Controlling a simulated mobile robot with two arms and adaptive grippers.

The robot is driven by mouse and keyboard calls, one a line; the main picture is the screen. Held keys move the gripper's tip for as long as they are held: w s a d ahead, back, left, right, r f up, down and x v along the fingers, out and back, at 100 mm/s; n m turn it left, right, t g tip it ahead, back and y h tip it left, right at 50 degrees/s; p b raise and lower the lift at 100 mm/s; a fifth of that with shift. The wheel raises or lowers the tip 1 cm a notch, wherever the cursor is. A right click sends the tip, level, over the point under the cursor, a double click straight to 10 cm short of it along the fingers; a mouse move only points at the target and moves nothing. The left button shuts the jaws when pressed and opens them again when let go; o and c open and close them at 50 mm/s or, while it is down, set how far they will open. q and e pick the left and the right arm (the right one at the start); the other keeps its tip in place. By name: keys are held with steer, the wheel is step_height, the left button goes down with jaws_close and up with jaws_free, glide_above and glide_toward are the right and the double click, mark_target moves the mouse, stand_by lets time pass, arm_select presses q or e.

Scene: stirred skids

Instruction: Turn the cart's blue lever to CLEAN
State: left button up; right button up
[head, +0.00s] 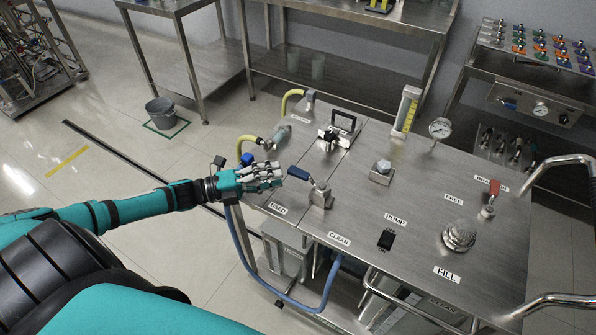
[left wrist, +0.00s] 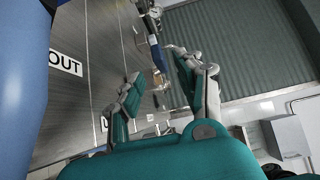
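The blue lever (head: 298,172) sits on a metal valve (head: 320,196) near the cart's left edge; its handle points up and left from the valve. The USED label (head: 278,208) lies below the handle, and the CLEAN label (head: 340,239) lies below and right of the valve. My left gripper (head: 274,177) is just left of the handle's tip, fingers pointing right. In the left wrist view the fingers are apart, and the blue lever (left wrist: 158,54) shows beyond and between them. I cannot tell whether they touch it. My right gripper is not in view.
The cart top (head: 415,180) carries a red lever (head: 494,188), a black switch (head: 386,240), a domed fitting (head: 459,236) and a black handle (head: 342,124). A blue hose (head: 240,245) hangs at its left side. A bucket (head: 161,112) stands on the floor behind my left arm.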

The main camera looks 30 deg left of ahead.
mark_target(290, 174)
arm_select(q)
steer(key=x, duration=0.6)
steer(key=shift+w+d+p, duration=0.25)
steer(key=shift+w+p, duration=0.05)
steer(key=shift+p, duration=0.05)
steer(key=shift+f, duration=0.1)
jaws_close()
